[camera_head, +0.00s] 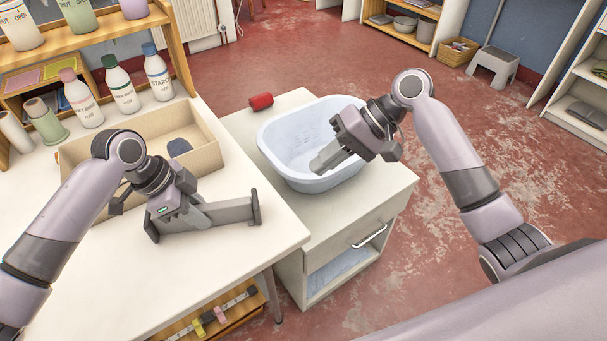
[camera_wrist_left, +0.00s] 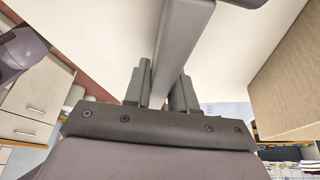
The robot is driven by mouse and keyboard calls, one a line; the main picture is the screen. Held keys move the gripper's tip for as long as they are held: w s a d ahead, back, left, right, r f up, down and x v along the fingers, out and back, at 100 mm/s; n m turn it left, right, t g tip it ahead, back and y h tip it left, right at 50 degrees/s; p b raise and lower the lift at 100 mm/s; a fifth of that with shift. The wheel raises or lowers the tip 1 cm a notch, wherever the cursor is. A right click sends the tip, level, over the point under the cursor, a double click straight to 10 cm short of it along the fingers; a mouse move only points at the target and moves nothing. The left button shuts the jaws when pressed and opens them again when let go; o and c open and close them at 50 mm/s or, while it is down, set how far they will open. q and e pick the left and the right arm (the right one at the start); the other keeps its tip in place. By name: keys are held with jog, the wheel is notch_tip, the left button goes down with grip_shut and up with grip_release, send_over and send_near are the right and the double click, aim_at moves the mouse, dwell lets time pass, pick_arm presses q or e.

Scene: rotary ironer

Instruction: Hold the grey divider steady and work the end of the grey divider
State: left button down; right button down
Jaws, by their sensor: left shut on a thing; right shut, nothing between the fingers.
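The grey divider (camera_head: 229,212) is a long grey bar with upright end pieces, at the right part of the white table. My left gripper (camera_head: 195,216) is shut on the grey divider, near its middle. In the left wrist view the divider (camera_wrist_left: 178,45) runs up from between the two fingers of my left gripper (camera_wrist_left: 160,88), and one end piece shows at the top edge. My right gripper (camera_head: 322,165) is shut and empty, over the pale blue basin, well right of the divider. Whether the divider touches the tabletop I cannot tell.
The basin (camera_head: 275,150) stands on a white cabinet (camera_head: 340,225) right of the table (camera_head: 250,238). A red cylinder (camera_head: 261,101) lies behind it. A shallow wooden box (camera_head: 200,128) with a dark blue item stands behind the divider. Several bottles (camera_head: 120,88) line the table's back.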

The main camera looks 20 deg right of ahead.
jog(key=shift+d+r, duration=0.4)
pick_arm(q)
jog(key=c, duration=0.8)
grip_release()
jog(key=shift+c, duration=0.2)
jog(key=shift+r, duration=0.1)
